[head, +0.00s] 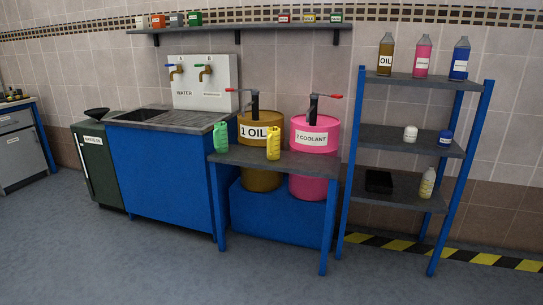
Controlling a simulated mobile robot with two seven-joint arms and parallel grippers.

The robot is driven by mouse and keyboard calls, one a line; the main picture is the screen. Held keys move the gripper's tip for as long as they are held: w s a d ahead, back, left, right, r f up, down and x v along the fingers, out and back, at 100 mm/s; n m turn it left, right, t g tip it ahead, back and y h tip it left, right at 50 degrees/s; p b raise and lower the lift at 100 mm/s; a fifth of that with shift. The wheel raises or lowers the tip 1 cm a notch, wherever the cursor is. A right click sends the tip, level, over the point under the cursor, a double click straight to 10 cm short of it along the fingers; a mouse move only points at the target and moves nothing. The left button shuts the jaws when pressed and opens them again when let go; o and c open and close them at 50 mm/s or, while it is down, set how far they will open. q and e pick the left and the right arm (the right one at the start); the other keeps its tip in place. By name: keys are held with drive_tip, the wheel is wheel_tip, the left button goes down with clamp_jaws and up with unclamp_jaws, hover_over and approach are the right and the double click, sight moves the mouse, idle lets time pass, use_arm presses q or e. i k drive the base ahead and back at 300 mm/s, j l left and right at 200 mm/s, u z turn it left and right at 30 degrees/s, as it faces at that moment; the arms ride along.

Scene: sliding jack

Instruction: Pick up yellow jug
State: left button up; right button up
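A yellow jug (273,146) stands upright on the grey top of a blue-legged table (285,162), near the table's middle. It is in front of the yellow oil drum (258,127) and the pink coolant drum (309,137). A green jug (221,137) stands on the same table at its left end. Neither of my grippers shows in the head view.
A blue sink cabinet (157,169) stands left of the table. A blue shelf rack (404,142) with bottles stands to the right. A dark bin (97,168) is further left. The grey floor (170,270) in front is clear.

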sight(273, 133)
drive_tip(key=i+u, duration=0.1)
drive_tip(key=i, duration=0.55)
drive_tip(key=i+l+u, duration=0.1)
drive_tip(key=i, duration=0.6)
drive_tip(key=l, duration=0.1)
